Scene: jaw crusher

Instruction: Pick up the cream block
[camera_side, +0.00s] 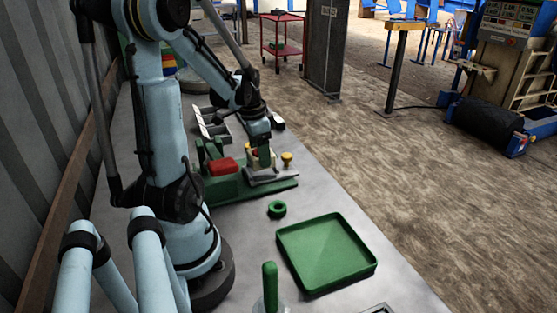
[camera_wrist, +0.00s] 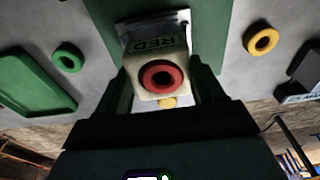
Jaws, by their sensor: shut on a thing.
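My gripper (camera_wrist: 163,90) is shut on the cream block (camera_wrist: 143,86), with one dark finger on each side of it in the wrist view. The block's face carries a red ring (camera_wrist: 147,79), and its sloping side bears the letters RED. In the side view my gripper (camera_side: 262,158) points down over the green machine (camera_side: 243,188). A small part of the cream block (camera_side: 251,154) shows beside the fingers there. Most of it is hidden, and I cannot tell whether it touches the machine.
A red part (camera_side: 222,167) and a yellow-topped knob (camera_side: 287,157) stand close to my gripper. A green ring (camera_side: 277,209) and a green tray (camera_side: 320,262) lie on the grey table in front. A yellow ring (camera_wrist: 262,40) shows in the wrist view. A wall runs along the left.

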